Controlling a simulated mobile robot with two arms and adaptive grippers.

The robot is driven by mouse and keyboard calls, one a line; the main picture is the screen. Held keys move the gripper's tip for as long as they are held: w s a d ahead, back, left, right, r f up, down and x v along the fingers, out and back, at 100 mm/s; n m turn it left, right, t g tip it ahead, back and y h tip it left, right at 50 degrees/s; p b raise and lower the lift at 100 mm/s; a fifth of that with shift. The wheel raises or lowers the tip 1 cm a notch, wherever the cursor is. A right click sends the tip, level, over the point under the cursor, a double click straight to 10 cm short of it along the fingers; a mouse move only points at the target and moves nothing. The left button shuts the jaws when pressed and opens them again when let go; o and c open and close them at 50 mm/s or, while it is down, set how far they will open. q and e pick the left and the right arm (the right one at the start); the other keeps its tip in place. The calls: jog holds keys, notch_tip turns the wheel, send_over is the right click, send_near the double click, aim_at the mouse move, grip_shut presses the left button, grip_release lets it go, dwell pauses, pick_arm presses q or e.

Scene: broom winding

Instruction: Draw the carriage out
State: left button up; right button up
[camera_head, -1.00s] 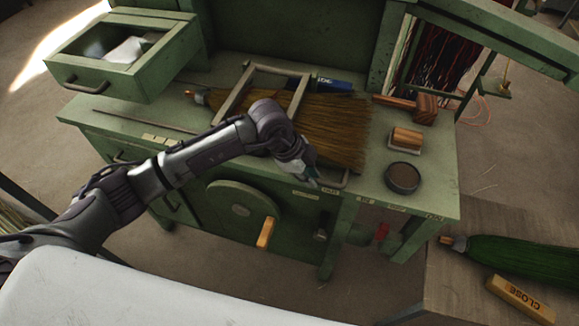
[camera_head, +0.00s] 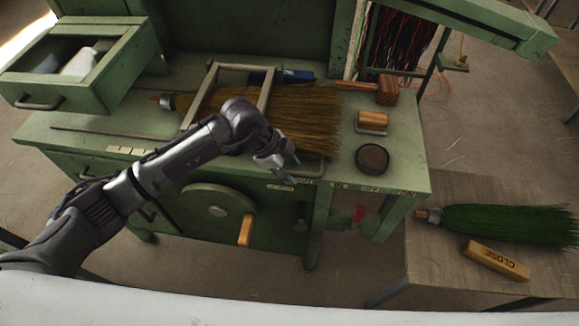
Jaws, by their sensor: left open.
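A pale grey-green frame (camera_head: 200,97), which looks like the carriage, stands over a straw broom (camera_head: 305,112) on the green bench. The broom's bristles spread right and its handle end points left. A small metal pull handle (camera_head: 314,172) sits at the bench's front edge, below the bristles. My left gripper (camera_head: 290,170) is open just left of this handle, over the front edge. Whether it touches the handle I cannot tell. My forearm hides part of the bench front and the near part of the frame. My right gripper is not in view.
An open green drawer box (camera_head: 40,103) juts out at upper left. A mallet (camera_head: 386,90), a wood block (camera_head: 373,120) and a dark round tin (camera_head: 372,158) lie on the bench's right.

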pick_arm(q)
jog(key=shift+a, duration=0.1)
jog(key=shift+a+r, duration=0.15)
jog(key=shift+r, duration=0.1)
jog(key=v, duration=1.1)
jog(key=shift+r, duration=0.25)
